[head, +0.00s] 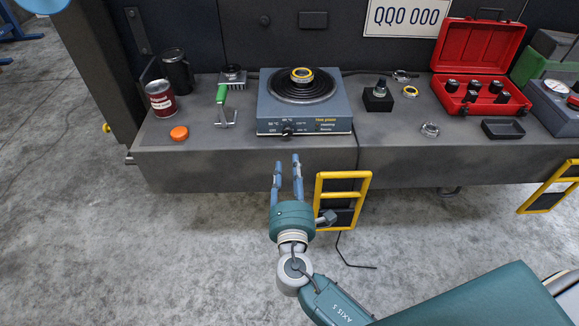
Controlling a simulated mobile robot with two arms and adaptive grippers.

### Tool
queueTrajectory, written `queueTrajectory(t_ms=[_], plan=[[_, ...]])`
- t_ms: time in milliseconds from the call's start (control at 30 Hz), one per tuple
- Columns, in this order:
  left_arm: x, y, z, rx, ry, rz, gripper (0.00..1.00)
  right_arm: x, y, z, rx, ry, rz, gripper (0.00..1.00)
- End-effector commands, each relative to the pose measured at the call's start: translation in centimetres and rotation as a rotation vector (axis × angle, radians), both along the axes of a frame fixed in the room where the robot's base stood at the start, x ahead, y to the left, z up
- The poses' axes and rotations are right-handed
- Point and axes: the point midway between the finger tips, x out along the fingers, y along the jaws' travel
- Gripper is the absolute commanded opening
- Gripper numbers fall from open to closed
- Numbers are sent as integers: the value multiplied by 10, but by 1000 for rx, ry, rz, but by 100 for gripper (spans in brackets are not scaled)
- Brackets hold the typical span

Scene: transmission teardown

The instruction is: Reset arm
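My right gripper (287,172) is in the head view, in front of the bench's front face and below the hot plate (304,108). Its two blue-grey fingers point toward the bench and stand apart, with nothing between them. The teal wrist and arm run down to the lower right of the picture. The hot plate is a blue-grey box with a dark round plate, and a yellow-rimmed ring part (301,75) sits on it. My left gripper is not in the picture.
The grey bench (220,165) carries a red can (161,99), an orange cap (179,133), a green-handled tool (222,96), an open red case (481,70) and a black tray (503,129). A yellow step (342,177) hangs on its front. The floor in front is clear.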

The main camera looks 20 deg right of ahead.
Motion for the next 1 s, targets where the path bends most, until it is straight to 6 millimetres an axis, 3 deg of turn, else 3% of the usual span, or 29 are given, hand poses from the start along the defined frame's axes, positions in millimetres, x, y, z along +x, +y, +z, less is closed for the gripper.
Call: queueTrajectory(t_ms=[233, 367, 467, 567, 700, 800, 1000], plan=[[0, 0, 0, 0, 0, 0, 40, 0, -1, -1, 3, 2, -1, 32], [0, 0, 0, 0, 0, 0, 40, -4, -8, -26, 71, 50, -16, 32], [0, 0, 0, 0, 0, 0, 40, -17, -23, -76, 216, 142, -57, 32], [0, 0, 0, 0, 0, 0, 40, -43, -39, -144, 423, 261, -136, 32], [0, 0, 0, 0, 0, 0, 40, -98, -56, -236, 736, 419, -299, 32], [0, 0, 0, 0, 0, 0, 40, -145, -60, -291, 952, 510, -443, 32], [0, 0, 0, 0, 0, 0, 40, -229, -57, -361, 1288, 616, -723, 32]])
